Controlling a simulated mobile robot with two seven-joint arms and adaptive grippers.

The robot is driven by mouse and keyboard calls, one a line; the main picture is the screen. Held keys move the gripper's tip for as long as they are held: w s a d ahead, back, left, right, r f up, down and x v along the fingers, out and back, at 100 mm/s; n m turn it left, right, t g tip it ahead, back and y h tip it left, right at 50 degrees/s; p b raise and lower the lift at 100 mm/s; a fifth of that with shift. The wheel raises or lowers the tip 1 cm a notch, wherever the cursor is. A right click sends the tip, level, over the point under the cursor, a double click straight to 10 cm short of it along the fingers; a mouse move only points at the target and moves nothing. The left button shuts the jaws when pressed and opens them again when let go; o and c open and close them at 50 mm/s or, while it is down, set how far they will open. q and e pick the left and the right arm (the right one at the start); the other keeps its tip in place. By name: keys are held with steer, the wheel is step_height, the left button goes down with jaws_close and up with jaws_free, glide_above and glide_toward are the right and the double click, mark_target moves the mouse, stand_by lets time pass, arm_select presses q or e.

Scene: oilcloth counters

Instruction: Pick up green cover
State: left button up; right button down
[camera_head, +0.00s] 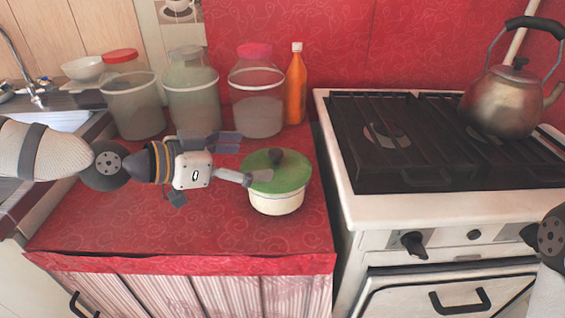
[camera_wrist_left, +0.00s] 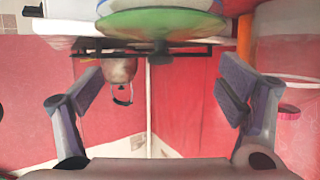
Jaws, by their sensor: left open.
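The green cover (camera_head: 290,178) has a dark knob (camera_head: 276,155) and sits on a cream pot (camera_head: 277,203) on the red counter. My left gripper (camera_head: 238,158) is open and empty just left of the cover, one finger close to its left rim; I cannot tell if they touch. In the left wrist view, which is upside down, the cover (camera_wrist_left: 135,22) is at the top, its knob (camera_wrist_left: 160,58) lined up between the spread fingers but beyond their tips. My right gripper is out of view; only part of my right arm shows at the right edge.
Large jars (camera_head: 258,105) and an orange bottle (camera_head: 296,88) stand along the back of the red oilcloth counter (camera_head: 120,222). The stove (camera_head: 425,215) with a metal kettle (camera_head: 505,100) is to the right. The counter's front left is clear.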

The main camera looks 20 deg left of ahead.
mark_target(272, 153)
arm_select(q)
steer(key=b+x, duration=0.1)
steer(key=x, duration=0.4)
steer(key=shift+w+d, duration=0.25)
steer(key=shift+w, duration=0.05)
steer(key=shift+w+d+r, duration=0.1)
steer(key=shift+w+d, duration=0.15)
steer(key=shift+w, duration=0.1)
steer(key=c, duration=1.6)
steer(key=shift+s, duration=0.1)
steer(key=c, duration=0.5)
jaws_close()
